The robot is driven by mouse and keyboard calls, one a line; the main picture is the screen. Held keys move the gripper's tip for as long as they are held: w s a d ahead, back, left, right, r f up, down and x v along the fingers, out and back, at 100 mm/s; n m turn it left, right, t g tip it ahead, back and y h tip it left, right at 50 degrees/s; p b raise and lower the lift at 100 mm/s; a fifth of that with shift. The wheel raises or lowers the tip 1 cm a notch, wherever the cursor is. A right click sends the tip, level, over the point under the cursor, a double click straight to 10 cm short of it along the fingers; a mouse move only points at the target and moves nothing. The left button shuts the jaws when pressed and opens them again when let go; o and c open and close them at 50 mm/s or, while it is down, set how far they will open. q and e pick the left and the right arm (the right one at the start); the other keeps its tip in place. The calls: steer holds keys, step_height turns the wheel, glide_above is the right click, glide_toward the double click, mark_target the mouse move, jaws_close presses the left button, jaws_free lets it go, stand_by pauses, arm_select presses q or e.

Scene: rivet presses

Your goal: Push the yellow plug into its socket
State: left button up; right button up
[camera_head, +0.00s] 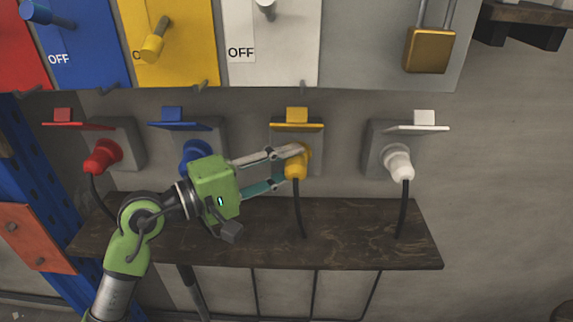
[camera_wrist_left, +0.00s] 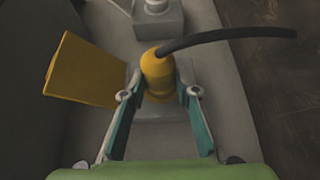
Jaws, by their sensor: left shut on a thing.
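The yellow plug (camera_head: 296,166) stands at the yellow-lidded socket (camera_head: 283,132) on the wall, with its black cable hanging down. Whether it is fully seated cannot be told. The socket's yellow flap (camera_head: 297,118) is raised above the plug. My left gripper (camera_head: 297,166) reaches in from the left and is shut on the plug, one finger at each side. In the left wrist view the yellow plug (camera_wrist_left: 157,75) sits between the fingertips, with the cable curving right and the yellow flap (camera_wrist_left: 86,71) at left. My right gripper is not in view.
Red (camera_head: 104,157), blue (camera_head: 194,153) and white (camera_head: 398,162) plugs stand at neighbouring sockets with raised flaps. A dark wooden shelf (camera_head: 330,245) lies below. Coloured switch panels (camera_head: 185,65) and a padlock (camera_head: 430,50) are above. The wall at right is clear.

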arm_select(q)
steer(key=o, duration=1.1)
steer(key=shift+w, duration=0.1)
steer(key=shift+a, duration=0.1)
steer(key=v, duration=1.2)
steer(key=shift+f, duration=0.1)
